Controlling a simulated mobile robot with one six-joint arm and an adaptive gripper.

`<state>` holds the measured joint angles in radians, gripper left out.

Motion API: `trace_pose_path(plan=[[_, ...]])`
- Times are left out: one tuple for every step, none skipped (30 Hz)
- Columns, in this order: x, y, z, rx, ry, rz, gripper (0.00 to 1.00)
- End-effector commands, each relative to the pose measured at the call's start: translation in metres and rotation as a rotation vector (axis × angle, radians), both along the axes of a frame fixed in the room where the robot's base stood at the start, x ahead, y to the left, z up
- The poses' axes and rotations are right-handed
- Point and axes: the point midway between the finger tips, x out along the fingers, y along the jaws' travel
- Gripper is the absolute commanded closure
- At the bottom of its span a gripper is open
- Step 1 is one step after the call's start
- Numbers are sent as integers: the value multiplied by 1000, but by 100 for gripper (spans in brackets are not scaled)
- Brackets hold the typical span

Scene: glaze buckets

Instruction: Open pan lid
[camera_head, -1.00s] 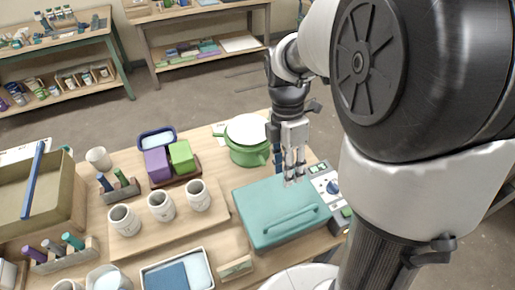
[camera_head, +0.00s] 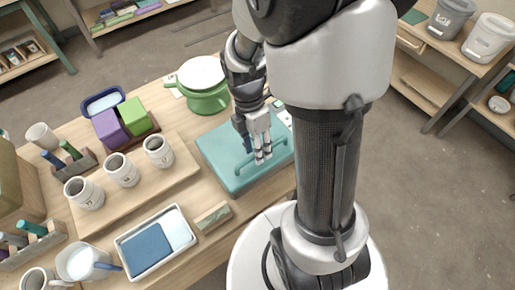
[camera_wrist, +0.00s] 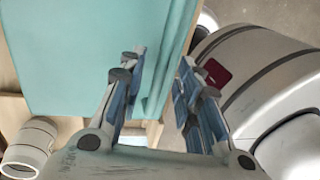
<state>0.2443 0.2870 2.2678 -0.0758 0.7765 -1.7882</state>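The pan is a flat teal box with a teal lid (camera_head: 222,150) on the worktable, and the lid looks shut. A teal bar handle (camera_head: 272,152) runs along the lid near its front edge. My gripper (camera_head: 263,160) points down over the handle, its fingertips close to it; contact is unclear. In the wrist view, my gripper (camera_wrist: 158,82) has its two fingers apart. The teal lid (camera_wrist: 85,55) fills the upper left there, and a darker teal strip, lid edge or handle, passes between the fingers. My arm hides the pan's right side.
A green pot (camera_head: 203,101) with a white top stands behind the pan. Three cups stand on a board, including the nearest one (camera_head: 158,151), to the left. A small block (camera_head: 212,217) and a white tray (camera_head: 132,255) lie in front. Floor at right is clear.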

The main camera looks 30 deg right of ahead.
Motion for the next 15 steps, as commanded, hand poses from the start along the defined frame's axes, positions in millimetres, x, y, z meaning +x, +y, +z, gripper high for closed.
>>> trace_pose_path(plan=[[0, 0, -1, 0, 0, 0, 69], [0, 0, -1, 0, 0, 0, 69], [-1, 0, -1, 0, 0, 0, 69], [-1, 0, -1, 0, 0, 0, 69], [-1, 0, -1, 0, 0, 0, 69], [-1, 0, -1, 0, 0, 0, 69], [-1, 0, -1, 0, 0, 0, 69], [0, 0, -1, 0, 0, 0, 69], [0, 0, -1, 0, 0, 0, 71], [0, 0, -1, 0, 0, 0, 73], [0, 0, -1, 0, 0, 0, 75], [0, 0, -1, 0, 0, 0, 78], [0, 0, -1, 0, 0, 0, 80], [0, 0, -1, 0, 0, 0, 82], [0, 0, -1, 0, 0, 0, 85]])
